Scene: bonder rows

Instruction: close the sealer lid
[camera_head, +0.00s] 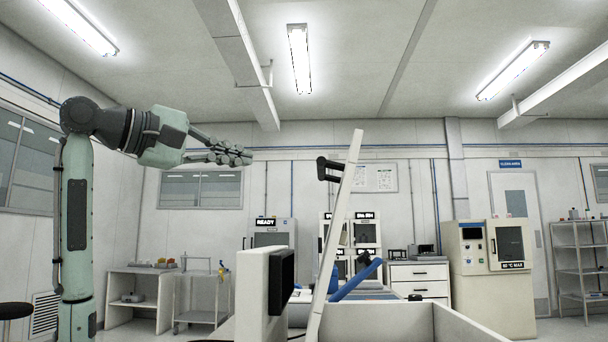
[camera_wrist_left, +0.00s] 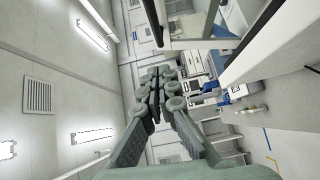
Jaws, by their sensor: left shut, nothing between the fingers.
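The sealer lid (camera_head: 340,220) is a thin white panel seen nearly edge-on in the head view. It stands open, close to upright, its top leaning right. A black handle (camera_head: 328,168) sticks out to the left near its top. My left gripper (camera_head: 246,155) is raised to the left of the handle and slightly higher in the picture, with a visible gap between them. Its fingers are shut and empty; they also show in the left wrist view (camera_wrist_left: 160,78). My right gripper is in neither view.
A white block with a black front (camera_head: 262,295) stands left of the lid's lower end. A blue bar (camera_head: 356,280) slants up on its right. White low walls (camera_head: 380,322) are at front right. Cabinets and shelves line the back. The air around my left gripper is clear.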

